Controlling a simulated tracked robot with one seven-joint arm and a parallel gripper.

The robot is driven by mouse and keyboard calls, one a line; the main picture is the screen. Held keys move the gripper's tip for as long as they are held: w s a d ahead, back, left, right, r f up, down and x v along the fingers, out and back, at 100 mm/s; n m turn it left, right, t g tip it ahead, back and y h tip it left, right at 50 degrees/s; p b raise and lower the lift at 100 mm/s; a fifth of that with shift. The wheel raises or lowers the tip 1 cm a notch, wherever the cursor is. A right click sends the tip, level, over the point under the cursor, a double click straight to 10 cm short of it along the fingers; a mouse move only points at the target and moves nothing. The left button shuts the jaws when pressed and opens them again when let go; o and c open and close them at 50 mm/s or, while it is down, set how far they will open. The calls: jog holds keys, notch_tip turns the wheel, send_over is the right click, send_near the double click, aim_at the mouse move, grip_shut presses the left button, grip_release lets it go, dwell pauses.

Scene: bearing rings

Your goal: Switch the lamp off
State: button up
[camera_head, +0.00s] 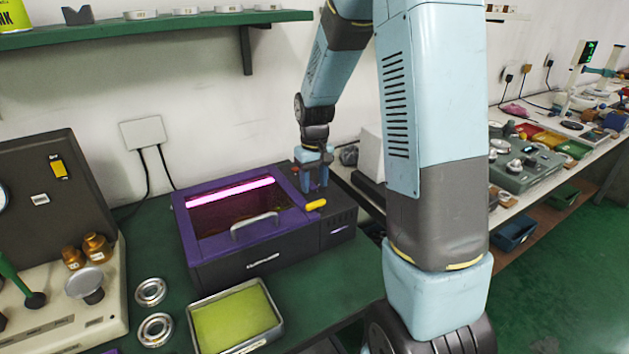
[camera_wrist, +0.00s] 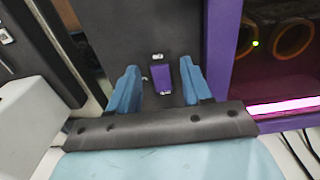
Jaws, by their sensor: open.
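The lamp is a glowing pink tube (camera_head: 232,191) under the tinted window of a purple and black box (camera_head: 250,262); its glow also shows in the wrist view (camera_wrist: 278,106). My gripper (camera_head: 314,182) is over the dark panel at the box's right side, pointing down. In the wrist view my gripper (camera_wrist: 160,84) is open, with blue fingers apart. A small purple rocker switch (camera_wrist: 161,76) shows between the fingers on the dark panel, with small light marks at both ends. Nothing is held. I cannot tell the gap between fingertips and panel.
A curved grey handle (camera_head: 254,226) is on the box's front. A tray with a green pad (camera_head: 237,318) and two metal rings (camera_head: 153,310) lie in front. A shelf (camera_head: 150,33) hangs above.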

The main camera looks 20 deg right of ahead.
jog(key=shift+c, duration=0.2)
grip_shut()
dwell(0.3)
jog(key=shift+w+a+r+g+h, duration=0.1)
jog(key=shift+w+g+h, duration=0.1)
jog(key=shift+g, duration=0.55)
jog(key=shift+w+g+h, duration=0.1)
jog(key=shift+w+g, duration=0.1)
jog(key=shift+g, duration=0.55)
jog(key=shift+o, duration=0.2)
grip_release()
jog(key=shift+r, duration=0.1)
